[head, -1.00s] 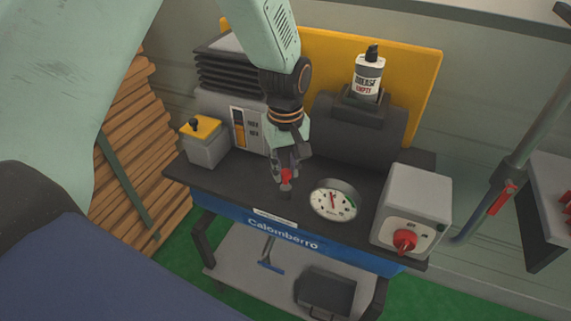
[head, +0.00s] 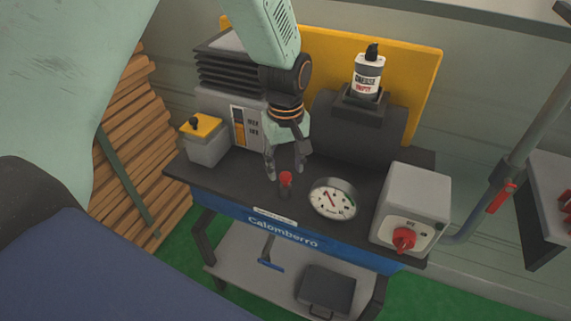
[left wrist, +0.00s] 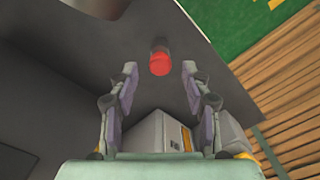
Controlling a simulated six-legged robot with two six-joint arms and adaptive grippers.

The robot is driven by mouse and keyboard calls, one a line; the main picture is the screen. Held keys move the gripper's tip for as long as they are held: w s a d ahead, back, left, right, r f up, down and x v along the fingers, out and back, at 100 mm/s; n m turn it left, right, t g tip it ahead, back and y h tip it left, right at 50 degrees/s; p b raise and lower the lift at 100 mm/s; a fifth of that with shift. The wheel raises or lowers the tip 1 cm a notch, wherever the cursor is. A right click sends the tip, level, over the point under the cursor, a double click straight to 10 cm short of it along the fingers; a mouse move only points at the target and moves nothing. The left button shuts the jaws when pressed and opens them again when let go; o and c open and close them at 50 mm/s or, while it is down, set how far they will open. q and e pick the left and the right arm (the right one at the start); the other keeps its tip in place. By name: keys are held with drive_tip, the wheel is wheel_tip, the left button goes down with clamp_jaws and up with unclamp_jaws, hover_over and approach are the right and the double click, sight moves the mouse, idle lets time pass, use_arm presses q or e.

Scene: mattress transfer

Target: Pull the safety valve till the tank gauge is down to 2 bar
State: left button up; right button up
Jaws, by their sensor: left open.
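The safety valve (head: 286,180) is a small red-topped knob standing upright on the dark bench top. It also shows in the left wrist view as a red cap (left wrist: 160,63). My left gripper (head: 285,170) is open just behind and above the valve. In the left wrist view its fingers (left wrist: 160,82) are spread, with the cap between and slightly beyond their tips, apparently not touched. The round white tank gauge (head: 334,200) is right of the valve. Its red needle tilts to the upper left; the numbers are too small to read. My right gripper is not in view.
A grey switch box (head: 415,207) with a red knob stands right of the gauge. Behind are a dark tank (head: 350,140) bearing an oil bottle (head: 368,75) and a yellow panel (head: 425,65). A grey box with yellow lid (head: 206,143) stands left.

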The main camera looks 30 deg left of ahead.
sight(286, 175)
use_arm(q)
wheel_tip(286, 175, up, 12)
idle(0.4)
drive_tip(key=shift+f, duration=0.2)
